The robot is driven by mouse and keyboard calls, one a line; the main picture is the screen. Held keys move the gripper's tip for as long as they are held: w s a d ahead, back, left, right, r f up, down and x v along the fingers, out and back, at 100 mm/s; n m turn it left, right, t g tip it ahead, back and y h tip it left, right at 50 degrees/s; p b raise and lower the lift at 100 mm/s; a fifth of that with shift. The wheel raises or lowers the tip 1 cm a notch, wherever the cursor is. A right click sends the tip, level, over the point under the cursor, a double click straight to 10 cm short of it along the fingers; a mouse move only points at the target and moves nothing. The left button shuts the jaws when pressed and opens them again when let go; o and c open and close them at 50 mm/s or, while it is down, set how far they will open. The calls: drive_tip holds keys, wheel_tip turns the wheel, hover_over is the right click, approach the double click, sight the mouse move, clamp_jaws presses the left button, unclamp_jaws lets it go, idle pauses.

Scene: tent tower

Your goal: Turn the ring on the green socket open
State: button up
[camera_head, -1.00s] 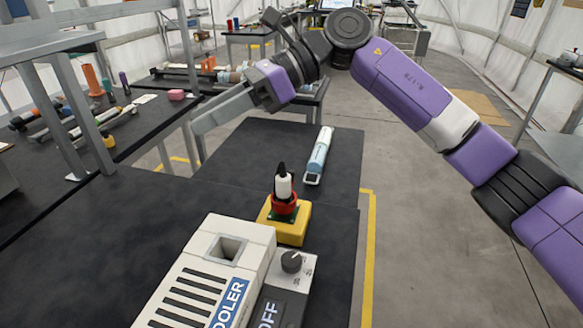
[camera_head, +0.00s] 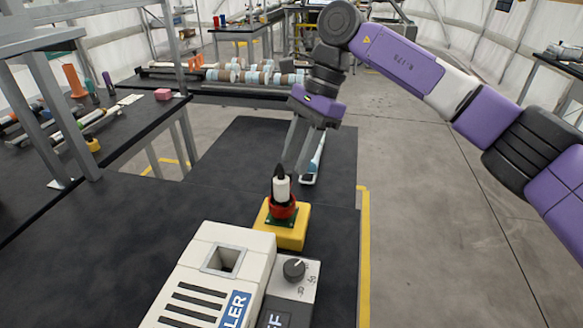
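The green socket (camera_head: 268,219) sits on a yellow block (camera_head: 287,236) in the middle of the black table. A red ring (camera_head: 283,211) is around the base of a white cylinder with a black pointed tip (camera_head: 281,187), which stands upright in the socket. My gripper (camera_head: 296,168) points down just behind and slightly right of the white cylinder. Its two grey fingers look apart with nothing seen between them. Whether they touch the cylinder cannot be told. The ring's turn position is too small to read.
A white cooler box (camera_head: 207,283) with a square opening and a grey knob panel (camera_head: 296,283) stands in front of the socket.

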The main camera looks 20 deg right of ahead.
sight(290, 172)
drive_tip(key=shift+x, duration=1.65)
drive_tip(key=shift+a, duration=0.1)
clamp_jaws()
